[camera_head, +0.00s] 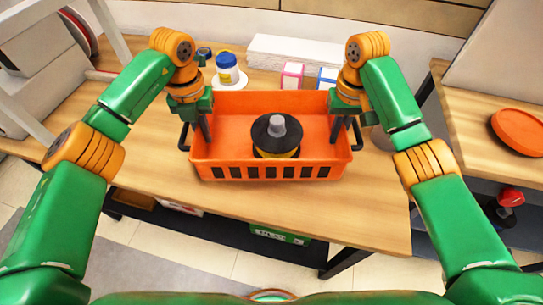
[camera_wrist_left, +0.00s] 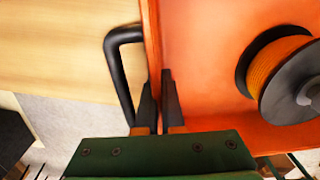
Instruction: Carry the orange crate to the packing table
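The orange crate (camera_head: 205,169) sits on a wooden table in the head view, a slotted front wall facing me and a black handle on each side. A spool with a black rim and orange-yellow winding (camera_head: 277,135) lies inside it, also in the left wrist view (camera_wrist_left: 285,72). My left gripper (camera_head: 204,128) is at the crate's left side wall; in the left wrist view its fingers (camera_wrist_left: 159,103) straddle this wall closely, beside the handle (camera_wrist_left: 118,70). My right gripper (camera_head: 338,128) is at the right side wall, one finger inside; its other finger is not clear. The packing table cannot be identified for certain.
Behind the crate stand a blue-lidded jar (camera_head: 227,68), a pink-and-white box (camera_head: 292,75), a blue-and-white box (camera_head: 327,78) and a white stack (camera_head: 300,52). Another wooden table (camera_head: 470,120) with an orange round lid (camera_head: 519,131) is at right, across a gap.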

